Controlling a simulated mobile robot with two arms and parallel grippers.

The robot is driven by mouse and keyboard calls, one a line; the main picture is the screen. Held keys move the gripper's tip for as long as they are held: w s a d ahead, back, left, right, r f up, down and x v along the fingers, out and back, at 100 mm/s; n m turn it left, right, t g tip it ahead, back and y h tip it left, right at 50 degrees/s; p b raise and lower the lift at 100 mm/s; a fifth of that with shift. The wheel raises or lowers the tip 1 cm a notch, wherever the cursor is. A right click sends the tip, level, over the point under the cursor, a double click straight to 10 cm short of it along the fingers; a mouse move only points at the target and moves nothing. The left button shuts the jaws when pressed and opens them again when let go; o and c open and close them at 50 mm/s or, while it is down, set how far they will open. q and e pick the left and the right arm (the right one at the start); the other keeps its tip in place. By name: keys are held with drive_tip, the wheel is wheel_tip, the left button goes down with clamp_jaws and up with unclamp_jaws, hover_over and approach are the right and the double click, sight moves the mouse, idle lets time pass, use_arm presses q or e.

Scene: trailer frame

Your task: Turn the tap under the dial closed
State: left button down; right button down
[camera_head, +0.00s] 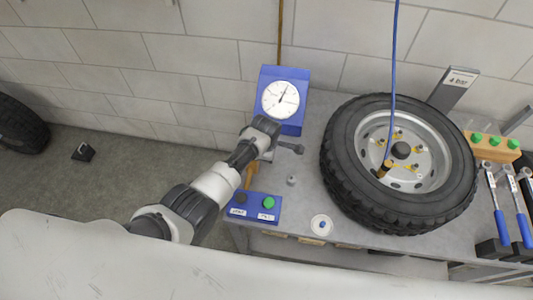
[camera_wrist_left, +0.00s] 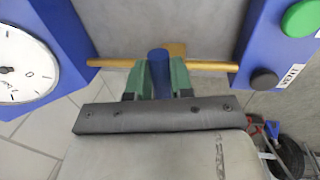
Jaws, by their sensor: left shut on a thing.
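The dial (camera_head: 281,99) is a white round gauge on a blue box, its needle pointing up and slightly right in the head view. It is cut off at the left in the left wrist view (camera_wrist_left: 18,70). A brass pipe (camera_wrist_left: 215,66) runs between the dial box and a blue button box. The tap's blue handle (camera_wrist_left: 158,72) stands across the pipe line, with a brass part behind it. My left gripper (camera_wrist_left: 157,82) has its green fingers shut on this handle, one on each side. In the head view my wrist hides most of the tap. My right gripper is not in view.
The blue button box (camera_head: 254,206) has a dark and a green button. A tyre on a wheel (camera_head: 340,170) lies on the grey bench, with a blue hose (camera_head: 393,60) on it.

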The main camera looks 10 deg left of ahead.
use_arm(q)
drive_tip(key=shift+w, duration=0.1)
idle(0.4)
drive_tip(key=c, duration=1)
unclamp_jaws()
drive_tip(key=shift+a, duration=0.1)
drive_tip(key=shift+r, duration=0.45)
wheel_tip(320, 180, up, 10)
drive_tip(key=s, duration=0.2)
drive_tip(key=shift+f+p, duration=0.15)
drive_tip(key=shift+p, duration=0.3)
drive_tip(key=shift+s, duration=0.1)
